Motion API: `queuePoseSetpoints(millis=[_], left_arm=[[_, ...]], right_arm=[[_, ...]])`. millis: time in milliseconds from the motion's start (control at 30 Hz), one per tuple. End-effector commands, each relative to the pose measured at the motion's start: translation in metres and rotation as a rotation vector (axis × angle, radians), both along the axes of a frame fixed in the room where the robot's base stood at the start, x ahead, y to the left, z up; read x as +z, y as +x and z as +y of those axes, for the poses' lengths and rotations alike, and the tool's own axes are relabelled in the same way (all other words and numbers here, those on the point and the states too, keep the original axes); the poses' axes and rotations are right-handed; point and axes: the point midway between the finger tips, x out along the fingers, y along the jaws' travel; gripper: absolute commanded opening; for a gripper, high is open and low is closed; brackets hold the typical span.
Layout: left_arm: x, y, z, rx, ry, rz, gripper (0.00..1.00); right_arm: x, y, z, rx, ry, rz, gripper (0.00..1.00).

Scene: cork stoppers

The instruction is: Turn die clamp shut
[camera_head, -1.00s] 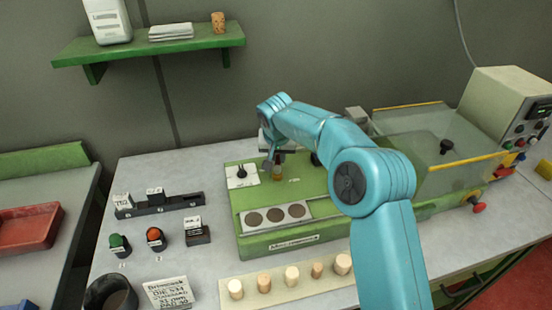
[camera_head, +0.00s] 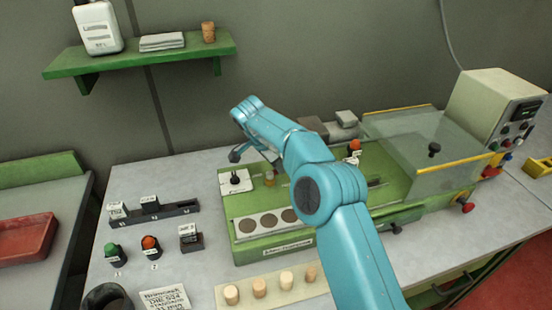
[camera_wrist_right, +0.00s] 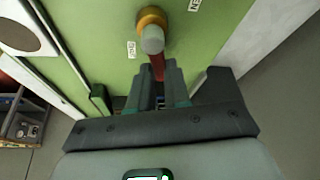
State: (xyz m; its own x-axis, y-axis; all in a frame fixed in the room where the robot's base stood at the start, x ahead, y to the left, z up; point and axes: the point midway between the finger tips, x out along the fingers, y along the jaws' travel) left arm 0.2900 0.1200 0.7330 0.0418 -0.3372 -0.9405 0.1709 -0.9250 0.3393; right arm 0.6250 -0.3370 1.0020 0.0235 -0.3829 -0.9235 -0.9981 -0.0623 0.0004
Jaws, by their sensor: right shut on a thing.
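The die clamp (camera_wrist_right: 152,38) shows in the right wrist view as a grey post in a brass ring on the green machine top, with a red handle (camera_wrist_right: 158,68) pointing toward me. My right gripper (camera_wrist_right: 158,84) is shut on that red handle, with a dark finger on each side. Small white labels (camera_wrist_right: 131,49) lie beside the clamp; their words are too small to read surely. In the head view the clamp (camera_head: 270,179) is a small brass-coloured piece near the white plate, and my wrist partly covers that area. My left gripper is not in view.
The green machine (camera_head: 240,250) has a white strip with dark round discs. A clear guard (camera_head: 415,150) and a control box (camera_head: 495,105) stand at right. Green (camera_head: 111,249) and orange (camera_head: 150,243) buttons stand at left.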

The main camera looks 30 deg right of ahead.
Motion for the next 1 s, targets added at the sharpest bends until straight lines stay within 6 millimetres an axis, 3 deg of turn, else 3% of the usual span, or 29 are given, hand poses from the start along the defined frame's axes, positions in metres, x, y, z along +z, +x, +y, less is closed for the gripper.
queuePoseSetpoints(millis=[433,1000], left_arm=[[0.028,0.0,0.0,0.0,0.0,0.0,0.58],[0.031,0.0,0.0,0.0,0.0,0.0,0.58]], right_arm=[[0.002,-0.007,0.001,-0.273,0.002,-0.001,0.0],[0.0,-0.009,0.001,-0.334,0.002,-0.001,0.0]])
